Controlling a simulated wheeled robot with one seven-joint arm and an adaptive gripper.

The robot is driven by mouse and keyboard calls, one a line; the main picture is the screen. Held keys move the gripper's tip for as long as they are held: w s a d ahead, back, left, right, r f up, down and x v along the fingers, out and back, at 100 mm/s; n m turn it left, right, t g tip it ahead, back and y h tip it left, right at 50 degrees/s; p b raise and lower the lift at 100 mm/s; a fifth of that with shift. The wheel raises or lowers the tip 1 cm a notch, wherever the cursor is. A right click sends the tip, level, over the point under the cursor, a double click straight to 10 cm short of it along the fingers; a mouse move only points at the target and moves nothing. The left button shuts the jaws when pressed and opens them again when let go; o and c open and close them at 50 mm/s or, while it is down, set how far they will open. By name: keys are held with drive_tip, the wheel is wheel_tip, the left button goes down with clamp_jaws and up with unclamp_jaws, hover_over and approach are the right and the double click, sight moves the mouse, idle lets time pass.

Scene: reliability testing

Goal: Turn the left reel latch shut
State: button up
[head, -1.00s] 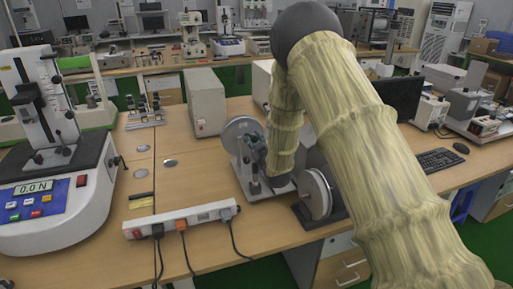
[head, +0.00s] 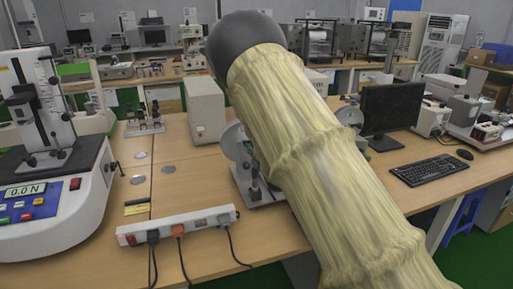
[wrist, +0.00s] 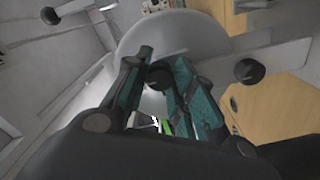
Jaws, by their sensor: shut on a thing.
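In the wrist view, my gripper (wrist: 162,62) has its teal-lined fingers on either side of a dark round knob (wrist: 160,75), closed on it. The knob appears to belong to the left reel latch; its exact angle is hard to read. Behind it is the pale round disc of the reel (wrist: 205,40). In the head view, the left reel (head: 236,143) stands on its metal base on the bench, partly covered by my arm. My gripper and the latch are hidden behind my arm there.
Another black knob (wrist: 248,70) sits right of my fingers in the wrist view. A power strip (head: 180,226) with cables lies in front of the reel. A beige box (head: 205,110) stands behind it, and a force tester (head: 50,180) is at left.

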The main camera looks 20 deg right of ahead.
idle(0.3)
drive_tip(key=o, duration=1.1)
drive_tip(key=shift+a, duration=0.1)
drive_tip(key=shift+c, duration=0.2)
drive_tip(key=shift+s, duration=0.1)
drive_tip(key=s, duration=1.1)
drive_tip(key=shift+s+d, duration=0.25)
drive_tip(key=shift+s, duration=0.15)
